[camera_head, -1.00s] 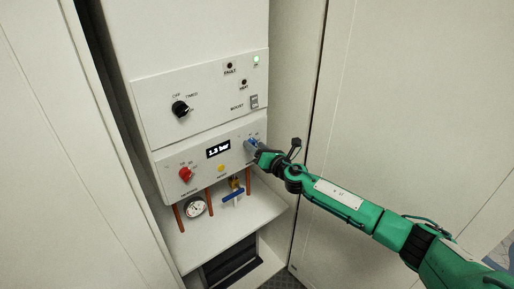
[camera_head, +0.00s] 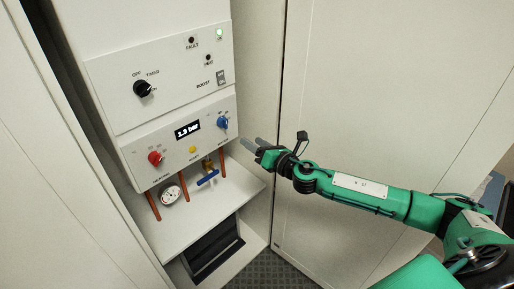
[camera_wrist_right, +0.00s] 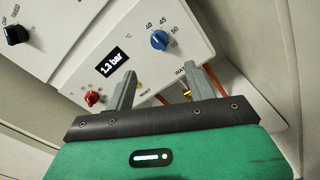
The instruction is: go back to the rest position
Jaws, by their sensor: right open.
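My right gripper (camera_head: 258,146) is open and empty in the head view, just right of the boiler's control panel. The green arm behind it reaches in from the right. In the right wrist view its two grey fingers (camera_wrist_right: 160,92) stand apart with nothing between them. The blue knob (camera_head: 222,122) on the panel is clear of the fingers; it also shows in the right wrist view (camera_wrist_right: 159,40), beyond the fingertips. My left gripper is not in view.
The white boiler (camera_head: 165,75) has a black knob (camera_head: 143,88), a red knob (camera_head: 155,158) and a display (camera_head: 187,130) reading 1.3 bar. Below are copper pipes, a gauge (camera_head: 171,193) and a blue-handled valve (camera_head: 207,177). White panels flank it closely; the right one is near my arm.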

